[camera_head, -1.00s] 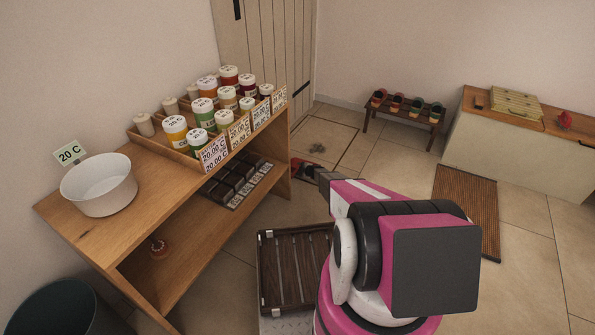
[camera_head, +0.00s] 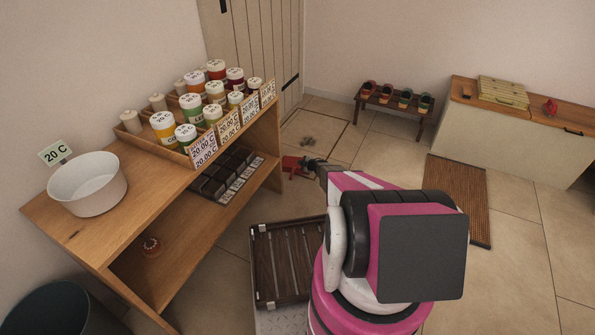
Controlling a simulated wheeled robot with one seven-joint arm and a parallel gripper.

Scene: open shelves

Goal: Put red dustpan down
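A small red thing, likely the red dustpan (camera_head: 291,164), shows low beside the right end of the wooden shelf. The end of my gripper (camera_head: 309,164) is just right of it, at the dustpan's dark handle end. The two meet or overlap in the picture. My arm hides part of this area, and the fingers are too small and dark to tell whether they are open or shut. I cannot tell whether the dustpan rests on the floor or hangs just above it.
The wooden shelf (camera_head: 190,218) holds jars and a white bowl (camera_head: 88,184). A dark slatted crate (camera_head: 284,262) lies beside my arm. Small dark items (camera_head: 308,141) lie on the floor beyond the gripper.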

